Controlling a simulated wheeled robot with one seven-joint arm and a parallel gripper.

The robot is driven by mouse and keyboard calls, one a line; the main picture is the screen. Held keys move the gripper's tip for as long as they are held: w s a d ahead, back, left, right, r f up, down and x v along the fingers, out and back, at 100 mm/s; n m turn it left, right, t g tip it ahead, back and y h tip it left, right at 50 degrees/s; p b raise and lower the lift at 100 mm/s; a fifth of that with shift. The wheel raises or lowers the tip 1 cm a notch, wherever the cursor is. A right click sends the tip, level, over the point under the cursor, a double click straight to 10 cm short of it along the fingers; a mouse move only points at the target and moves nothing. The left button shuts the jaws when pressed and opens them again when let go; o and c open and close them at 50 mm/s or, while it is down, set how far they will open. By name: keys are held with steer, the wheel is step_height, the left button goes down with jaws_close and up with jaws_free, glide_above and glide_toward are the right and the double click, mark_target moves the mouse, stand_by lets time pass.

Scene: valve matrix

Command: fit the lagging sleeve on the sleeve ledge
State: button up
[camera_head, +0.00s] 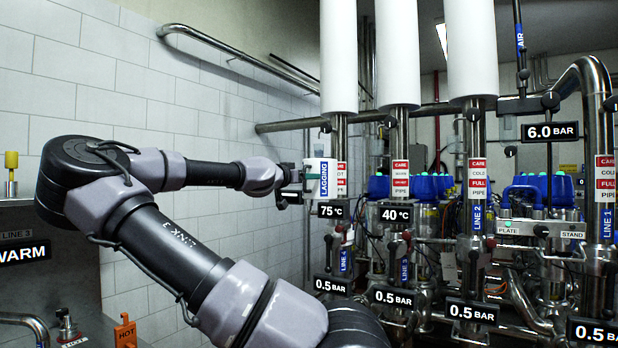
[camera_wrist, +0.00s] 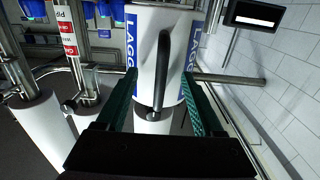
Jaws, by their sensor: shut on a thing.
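The lagging sleeve (camera_head: 314,187) is a short white cylinder with a blue LAGGING label, upright beside the leftmost vertical pipe (camera_head: 342,148) in the head view. I cannot tell whether it touches or wraps that pipe. My gripper (camera_head: 307,180) is shut on the sleeve from the left. In the wrist view, the green fingers of my gripper (camera_wrist: 160,78) lie on either side of the white sleeve (camera_wrist: 150,45), with a dark curved bar in front of it. I cannot pick out the sleeve ledge in either view.
Thick white pipe lagging (camera_head: 338,60) hangs above the sleeve. A 75 °C display (camera_head: 331,211) sits just below it. More labelled pipes (camera_head: 478,190), valves and blue-capped units crowd the right. A tiled wall (camera_head: 225,110) stands behind my arm. A horizontal pipe (camera_head: 285,126) runs behind.

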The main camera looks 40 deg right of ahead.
steer(key=x, duration=1.5)
steer(key=shift+d, duration=0.25)
stand_by(0.5)
steer(key=shift+f, duration=0.3)
stand_by(0.6)
steer(key=o, duration=1.5)
steer(key=shift+o, duration=0.2)
